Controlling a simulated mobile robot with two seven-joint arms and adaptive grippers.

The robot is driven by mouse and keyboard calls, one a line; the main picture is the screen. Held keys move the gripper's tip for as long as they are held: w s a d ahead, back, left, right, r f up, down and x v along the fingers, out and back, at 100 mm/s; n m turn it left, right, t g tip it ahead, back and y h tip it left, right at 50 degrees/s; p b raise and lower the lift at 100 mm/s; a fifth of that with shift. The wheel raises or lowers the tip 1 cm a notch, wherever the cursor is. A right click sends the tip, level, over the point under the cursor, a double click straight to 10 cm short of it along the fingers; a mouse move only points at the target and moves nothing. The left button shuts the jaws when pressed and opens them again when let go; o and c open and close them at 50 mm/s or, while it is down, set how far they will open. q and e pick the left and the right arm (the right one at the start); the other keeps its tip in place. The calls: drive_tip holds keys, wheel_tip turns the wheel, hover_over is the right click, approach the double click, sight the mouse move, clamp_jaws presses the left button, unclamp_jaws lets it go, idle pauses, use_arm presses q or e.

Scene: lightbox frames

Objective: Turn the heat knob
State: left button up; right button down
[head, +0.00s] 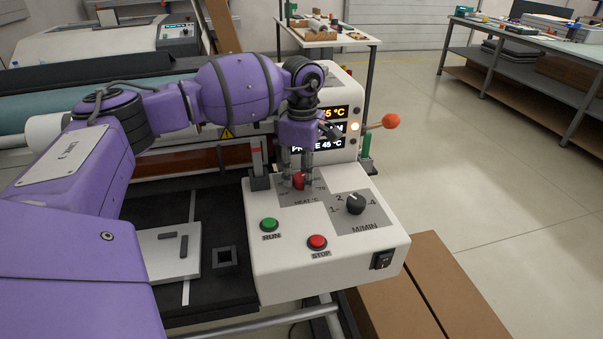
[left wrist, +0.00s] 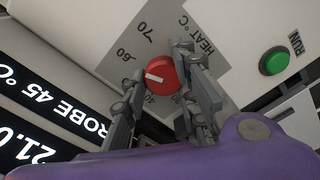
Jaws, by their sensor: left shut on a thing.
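The red heat knob (head: 298,181) is on the white control panel, on a grey plate marked HEAT °C. My left gripper (head: 300,172) points down over it and is shut on it, with fingers on both sides. In the left wrist view the knob (left wrist: 161,76) sits between the fingertips, and its white pointer line shows. Scale marks 60 and 70 are readable near it; other marks are partly hidden by the fingers. The display (head: 325,143) behind is partly covered by my arm; it reads PROBE 45 °C in the left wrist view. My right gripper is not in view.
The black M/MIN knob (head: 355,203) is to the right of the heat knob. The green RUN button (head: 269,224) and red STOP button (head: 317,242) are in front. A lever with an orange ball (head: 390,121) sticks out at the right. Cardboard (head: 430,290) lies on the floor.

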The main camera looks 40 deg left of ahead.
sight(302, 175)
use_arm(q)
drive_tip(key=shift+w+a+r, duration=0.15)
drive_tip(key=shift+w+r, duration=0.2)
drive_tip(key=shift+r, duration=0.05)
drive_tip(key=o, duration=0.9)
drive_tip(key=shift+o, duration=0.5)
drive_tip(key=shift+f, duration=0.2)
drive_tip(key=shift+s+f, duration=0.1)
wheel_tip(302, 175, up, 12)
drive_tip(key=shift+s+f, duration=0.1)
